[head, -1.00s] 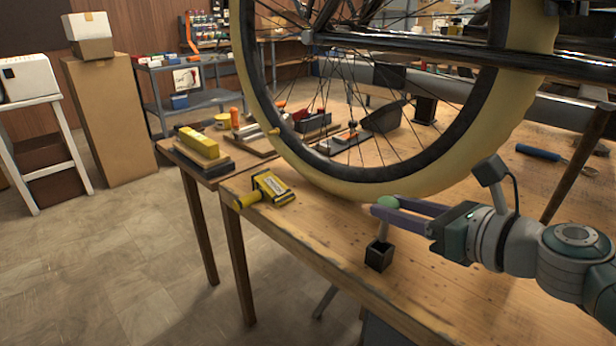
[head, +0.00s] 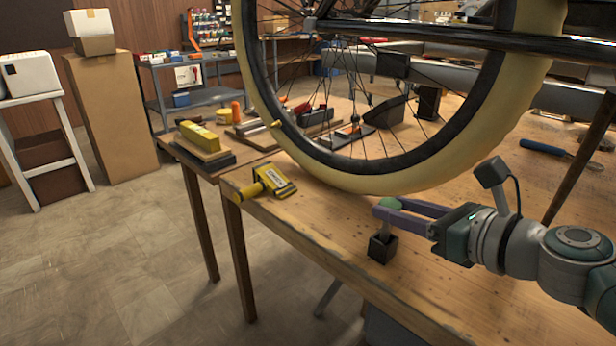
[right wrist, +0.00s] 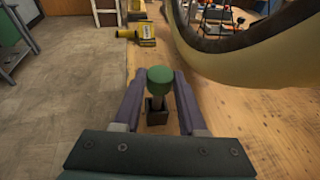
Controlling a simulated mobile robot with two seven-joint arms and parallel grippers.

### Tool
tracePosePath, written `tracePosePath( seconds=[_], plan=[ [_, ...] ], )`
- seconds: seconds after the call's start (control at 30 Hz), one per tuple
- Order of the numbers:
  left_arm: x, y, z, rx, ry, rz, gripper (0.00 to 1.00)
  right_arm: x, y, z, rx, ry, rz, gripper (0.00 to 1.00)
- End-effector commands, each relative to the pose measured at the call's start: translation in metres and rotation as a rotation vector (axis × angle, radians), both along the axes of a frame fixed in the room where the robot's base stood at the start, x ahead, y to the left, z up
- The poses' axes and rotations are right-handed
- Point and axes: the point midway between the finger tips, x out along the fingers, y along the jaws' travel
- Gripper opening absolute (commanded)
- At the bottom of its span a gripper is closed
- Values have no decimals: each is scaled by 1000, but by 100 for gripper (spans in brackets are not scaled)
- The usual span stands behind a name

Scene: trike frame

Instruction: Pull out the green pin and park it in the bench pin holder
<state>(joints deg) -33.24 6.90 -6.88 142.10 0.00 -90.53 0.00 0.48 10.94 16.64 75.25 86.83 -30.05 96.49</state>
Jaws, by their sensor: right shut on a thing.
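The green pin has a round green head (head: 389,203) and a pale shaft, and stands nearly upright. My right gripper (head: 384,210) is shut on the pin just below its head, with purple fingers on either side. The bench pin holder is a small black square block (head: 382,248) on the wooden bench, directly under the pin. The shaft's lower end meets the holder's opening; how deep it sits is hidden. The right wrist view shows the green head (right wrist: 160,80) between the fingers and the holder (right wrist: 157,111) below. My left gripper is not in view.
The bicycle wheel (head: 450,170) with a cream tyre hangs just behind the gripper. A yellow tool (head: 270,184) lies at the bench's left corner. The bench's front edge is close to the holder. A blue-handled tool (head: 541,147) lies at the right.

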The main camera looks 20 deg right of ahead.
Motion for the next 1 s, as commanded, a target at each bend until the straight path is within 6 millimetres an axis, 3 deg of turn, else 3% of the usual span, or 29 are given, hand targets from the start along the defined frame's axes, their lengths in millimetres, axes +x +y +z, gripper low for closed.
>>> tracePosePath(
  seconds=[0.97,1.0],
  plan=[
    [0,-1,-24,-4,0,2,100,0,0,-26,1,0,0,0],
    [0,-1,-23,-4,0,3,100,0,0,-24,1,-1,0,44]
  ],
)
